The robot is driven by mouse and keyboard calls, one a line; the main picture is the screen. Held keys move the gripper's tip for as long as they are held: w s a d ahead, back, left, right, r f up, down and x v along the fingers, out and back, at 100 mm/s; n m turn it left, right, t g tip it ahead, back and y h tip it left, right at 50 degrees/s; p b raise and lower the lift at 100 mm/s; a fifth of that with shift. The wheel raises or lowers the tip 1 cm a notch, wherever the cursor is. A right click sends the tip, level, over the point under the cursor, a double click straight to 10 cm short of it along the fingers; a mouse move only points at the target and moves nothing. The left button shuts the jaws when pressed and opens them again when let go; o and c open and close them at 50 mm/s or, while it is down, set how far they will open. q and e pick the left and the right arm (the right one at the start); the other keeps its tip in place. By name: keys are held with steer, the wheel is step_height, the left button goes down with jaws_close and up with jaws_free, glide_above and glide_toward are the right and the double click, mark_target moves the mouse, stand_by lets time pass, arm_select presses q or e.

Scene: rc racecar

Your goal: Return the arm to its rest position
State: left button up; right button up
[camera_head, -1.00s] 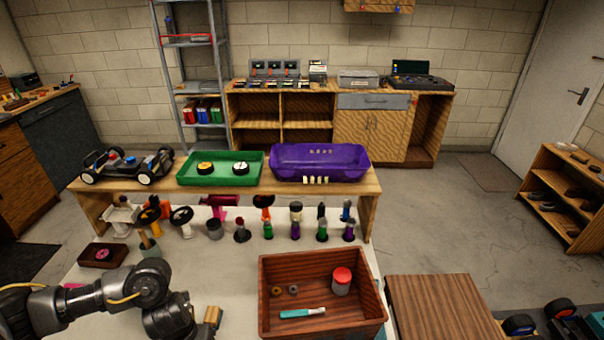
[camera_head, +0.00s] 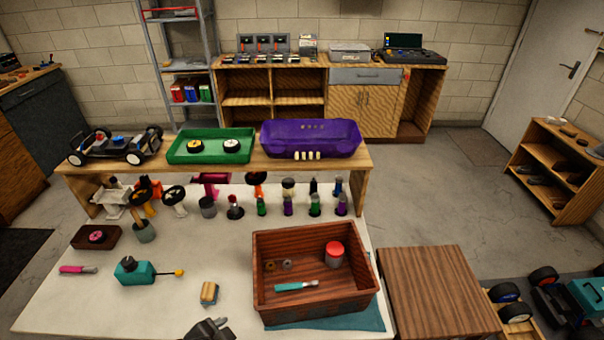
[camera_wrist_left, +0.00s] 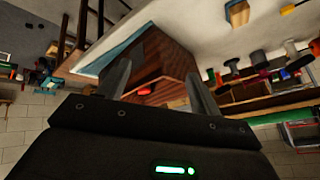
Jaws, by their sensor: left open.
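My left gripper (camera_head: 208,330) shows only in part at the bottom edge of the head view, just in front of the white table's near side. In the left wrist view its two fingers (camera_wrist_left: 160,92) stand apart with nothing between them that they hold. The brown wooden crate (camera_head: 262,290) shows beyond the fingers in the left wrist view (camera_wrist_left: 160,55). In the head view the crate holds a red-lidded jar (camera_head: 334,256), a teal-handled tool (camera_head: 296,286) and small rings. My right gripper is not in view.
A wooden-sided sponge or block (camera_head: 209,293), a teal bottle-like tool (camera_head: 134,270) and a pink-handled tool (camera_head: 78,269) lie on the white table (camera_head: 60,305).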

arm_select(q)
steer(key=s+a+f+n+g+y, duration=0.2)
steer(key=s+a+f+n+g, duration=0.15)
steer(key=s+a+n, duration=0.55)
steer(key=s+f+m+g+b, duration=0.1)
steer(key=s+f+m+b, duration=0.2)
steer(key=f, duration=2.9)
steer(key=s+a+f+n+g+b, duration=0.1)
steer(key=s+f+b, duration=0.3)
steer(key=s+f, duration=1.2)
steer(key=shift+a+f, duration=0.25)
steer(key=shift+a, duration=0.6)
